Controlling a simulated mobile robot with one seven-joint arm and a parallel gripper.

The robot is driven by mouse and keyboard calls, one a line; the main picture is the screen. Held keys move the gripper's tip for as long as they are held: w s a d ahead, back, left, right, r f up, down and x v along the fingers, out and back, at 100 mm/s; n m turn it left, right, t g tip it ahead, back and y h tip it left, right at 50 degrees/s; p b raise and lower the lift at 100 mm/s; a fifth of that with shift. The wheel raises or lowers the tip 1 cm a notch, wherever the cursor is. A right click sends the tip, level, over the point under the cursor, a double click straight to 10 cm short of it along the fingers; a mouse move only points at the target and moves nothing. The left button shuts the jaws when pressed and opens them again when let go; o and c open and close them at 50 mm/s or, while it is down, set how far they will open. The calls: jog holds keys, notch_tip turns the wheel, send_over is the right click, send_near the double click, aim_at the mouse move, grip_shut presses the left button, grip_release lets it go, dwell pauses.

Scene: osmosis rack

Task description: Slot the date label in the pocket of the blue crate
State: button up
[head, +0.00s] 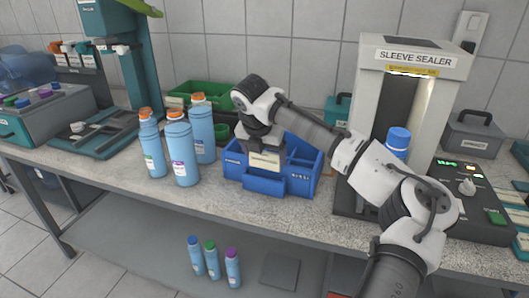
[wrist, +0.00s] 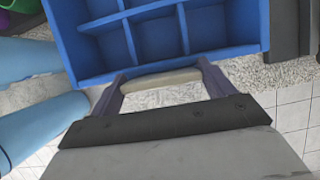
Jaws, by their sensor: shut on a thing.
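The blue crate (head: 300,180) stands on the bench, and its divided compartments look empty in the wrist view (wrist: 160,60). A blue pocket (head: 264,185) juts from the crate's front face. My gripper (head: 262,152) is shut on the date label (head: 264,162), a cream card held upright at the crate's front, just above the pocket. In the wrist view the label (wrist: 160,81) shows edge-on between my two fingers, close to the crate's front wall. I cannot tell whether its lower edge touches the pocket, which is hidden in the wrist view.
Several blue bottles (head: 182,155) with orange caps stand left of the crate. A green bin (head: 200,90) is behind them. The sleeve sealer (head: 370,110) with a blue-capped bottle (head: 397,140) stands to the right. Several bottles (head: 212,260) stand on the lower shelf.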

jog(key=o, duration=0.9)
jog(key=shift+r, duration=0.15)
jog(key=b+v, duration=0.1)
jog(key=v, duration=1.2)
jog(key=shift+s+r, duration=0.2)
jog(key=shift+r, duration=0.05)
